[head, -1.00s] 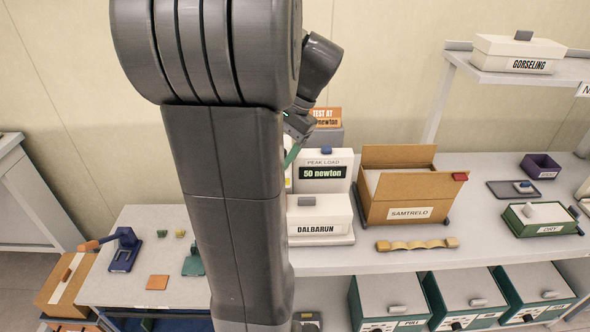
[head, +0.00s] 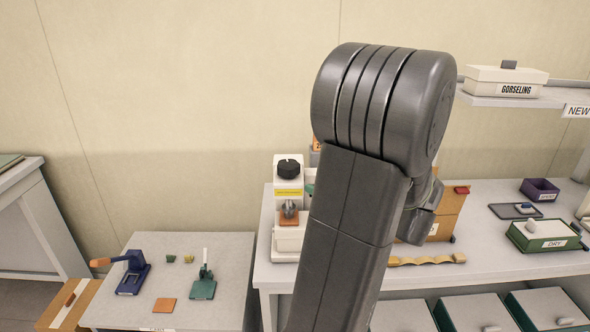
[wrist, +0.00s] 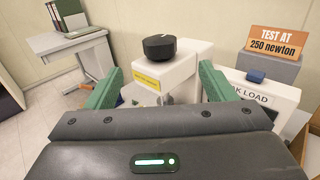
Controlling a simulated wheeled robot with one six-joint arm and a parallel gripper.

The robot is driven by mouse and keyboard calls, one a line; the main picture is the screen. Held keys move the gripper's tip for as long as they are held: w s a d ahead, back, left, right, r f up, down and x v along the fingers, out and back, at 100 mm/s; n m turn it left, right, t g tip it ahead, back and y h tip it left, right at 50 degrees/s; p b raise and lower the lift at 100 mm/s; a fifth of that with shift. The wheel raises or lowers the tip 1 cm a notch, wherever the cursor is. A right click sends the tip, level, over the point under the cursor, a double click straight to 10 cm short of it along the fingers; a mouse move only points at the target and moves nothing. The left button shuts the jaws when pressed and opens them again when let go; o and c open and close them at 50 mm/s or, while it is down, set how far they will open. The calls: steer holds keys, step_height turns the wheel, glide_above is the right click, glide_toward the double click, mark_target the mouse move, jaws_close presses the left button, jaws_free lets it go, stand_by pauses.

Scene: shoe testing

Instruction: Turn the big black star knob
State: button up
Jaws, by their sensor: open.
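The black knob (head: 289,168) sits on top of a white testing machine (head: 288,178), left of my arm in the head view. In the wrist view the knob (wrist: 160,46) stands on the machine's white head (wrist: 180,72), above a yellow label. My gripper (wrist: 160,70) has its two green fingers spread wide, one on each side of the picture, with nothing between them. The knob appears beyond the fingertips, apart from them. In the head view my arm hides most of the gripper; only a bit of green shows beside the machine.
An orange "TEST AT 250 newton" sign (wrist: 279,39) and a white load display box (wrist: 262,90) with a blue button stand right of the machine. A side table (head: 190,255) holds small tools.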

mark_target(296, 168)
steer(key=p+x, duration=0.1)
steer(key=x, duration=1.2)
steer(key=shift+w+a+p, duration=0.1)
steer(key=shift+a+p, duration=0.05)
steer(key=shift+p, duration=0.2)
steer(key=shift+c, duration=0.3)
steer(key=shift+f, duration=0.1)
steer(key=c, duration=0.9)
